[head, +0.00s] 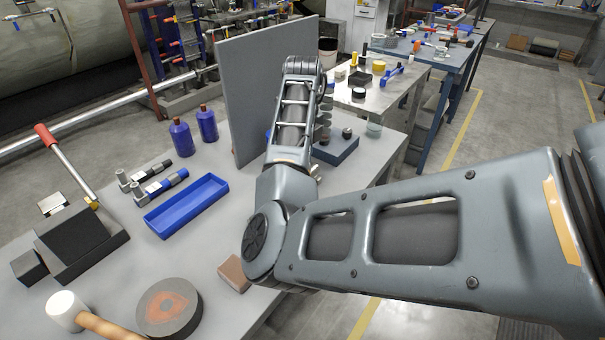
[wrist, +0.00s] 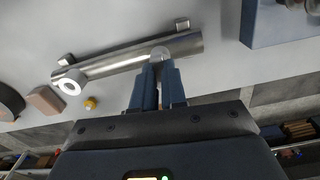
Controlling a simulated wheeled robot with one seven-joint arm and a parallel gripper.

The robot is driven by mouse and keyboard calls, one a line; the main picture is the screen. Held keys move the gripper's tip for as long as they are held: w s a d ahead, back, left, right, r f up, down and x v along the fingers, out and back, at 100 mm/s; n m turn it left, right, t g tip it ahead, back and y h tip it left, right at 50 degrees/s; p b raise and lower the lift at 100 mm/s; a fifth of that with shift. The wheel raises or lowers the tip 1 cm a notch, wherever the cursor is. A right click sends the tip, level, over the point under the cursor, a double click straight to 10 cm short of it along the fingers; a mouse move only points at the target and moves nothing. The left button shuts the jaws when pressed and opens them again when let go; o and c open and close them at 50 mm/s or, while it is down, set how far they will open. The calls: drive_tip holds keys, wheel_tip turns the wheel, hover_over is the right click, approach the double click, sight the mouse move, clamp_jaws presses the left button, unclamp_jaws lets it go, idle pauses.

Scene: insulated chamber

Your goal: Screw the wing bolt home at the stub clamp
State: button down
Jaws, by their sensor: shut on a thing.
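In the wrist view my gripper (wrist: 160,72) has its two blue fingers close together, shut on what I take to be the wing bolt. The fingers hide most of it. A pale round metal piece (wrist: 160,53) shows at the fingertips, against the side of a silver pipe-like body (wrist: 125,66), apparently the stub clamp. A second pale ring (wrist: 71,82) is at its left end. How deep the bolt sits cannot be seen. A small brass-coloured piece (wrist: 90,103) shows below that end. In the head view my arm hides the gripper and most of the clamp.
A grey upright panel (head: 250,85) stands behind my forearm. A blue block (head: 335,148) with a metal part is to its right. A blue tray (head: 187,205), two bottles (head: 181,138), a brown block (head: 233,273) and a mallet (head: 75,311) are on the left.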

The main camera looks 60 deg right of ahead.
drive_tip(key=c, duration=1.1)
unclamp_jaws()
